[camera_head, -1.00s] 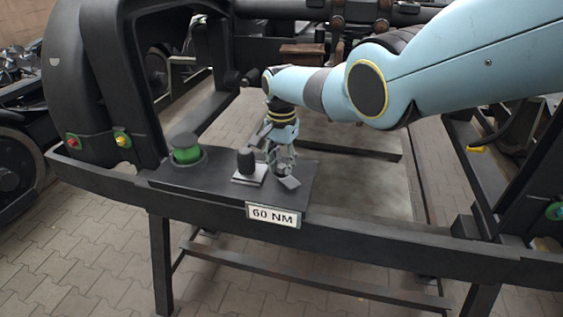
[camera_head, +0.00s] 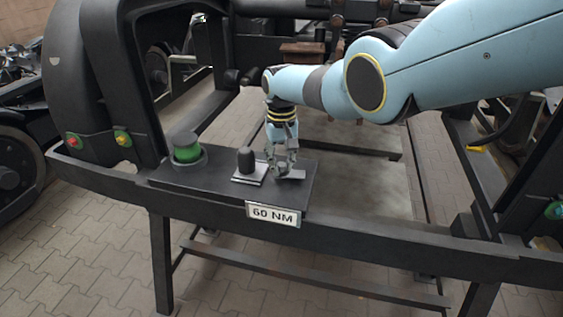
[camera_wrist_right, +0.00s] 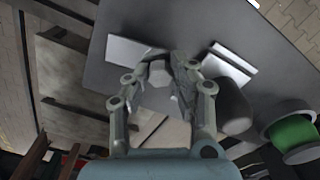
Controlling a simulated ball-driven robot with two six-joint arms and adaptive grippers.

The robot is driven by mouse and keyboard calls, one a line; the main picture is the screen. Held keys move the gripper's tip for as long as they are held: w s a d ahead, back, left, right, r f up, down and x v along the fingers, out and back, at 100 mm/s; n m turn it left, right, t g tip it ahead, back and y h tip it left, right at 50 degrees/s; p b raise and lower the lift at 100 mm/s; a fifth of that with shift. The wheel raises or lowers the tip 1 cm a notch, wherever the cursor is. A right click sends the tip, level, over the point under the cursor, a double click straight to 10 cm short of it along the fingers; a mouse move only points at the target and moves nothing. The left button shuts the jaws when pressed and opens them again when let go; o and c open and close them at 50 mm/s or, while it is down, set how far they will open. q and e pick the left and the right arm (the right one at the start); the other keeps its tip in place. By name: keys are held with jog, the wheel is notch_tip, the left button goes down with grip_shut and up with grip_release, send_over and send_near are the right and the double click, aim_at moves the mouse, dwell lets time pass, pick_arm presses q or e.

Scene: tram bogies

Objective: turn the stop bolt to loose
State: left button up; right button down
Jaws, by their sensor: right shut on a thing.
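The stop bolt, a grey hexagonal head (camera_wrist_right: 158,73), shows between my right fingertips in the right wrist view. My right gripper (camera_wrist_right: 158,78) is shut on it, with one finger on each side. In the head view my right gripper (camera_head: 283,172) points down onto the dark bench plate (camera_head: 215,185), at its right part, and hides most of the bolt. A pale flat plate (camera_wrist_right: 128,48) shows beside the bolt and fingers, partly covered. My left gripper is not in view.
A black rounded post (camera_head: 246,161) on a pale base stands close left of the gripper. A green cylinder (camera_head: 187,153) in a dark ring stands further left. A "60 NM" sign (camera_head: 273,215) hangs on the front edge. Dark frame beams surround the plate.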

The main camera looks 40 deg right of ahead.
aim_at(281, 165)
jog(key=shift+n, duration=0.5)
jog(key=c, duration=1.1)
grip_release()
jog(key=shift+c, duration=0.2)
jog(key=shift+r, duration=0.1)
notch_tip(281, 165, up, 12)
